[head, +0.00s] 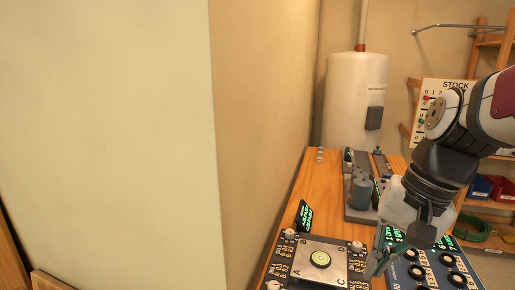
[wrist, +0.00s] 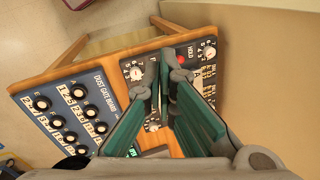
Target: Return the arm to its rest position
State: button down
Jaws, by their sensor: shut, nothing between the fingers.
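My gripper (head: 374,268) is at the right of the head view, pointing down over the wooden bench, with my arm coming in from the right edge. In the wrist view my gripper (wrist: 166,80) shows two green fingers with grey tips, shut and holding nothing. I cannot tell how far above the panels the fingertips are.
In the head view a grey plate with a round level (head: 320,259) lies on the bench, left of my gripper. Behind stand a grey fixture (head: 361,190) and a white tank (head: 356,95). A wall corner (head: 215,150) fills the left. Shelves with bins (head: 480,187) are at right.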

jog(key=s+r+n+t+h, duration=0.2)
jog(key=s+n+t, duration=0.1)
jog(key=s+n, duration=0.3)
jog(key=shift+s+t+h, duration=0.3)
jog(key=shift+s+t, duration=0.1)
jog(key=shift+s, duration=0.95)
jog(key=shift+d, duration=0.1)
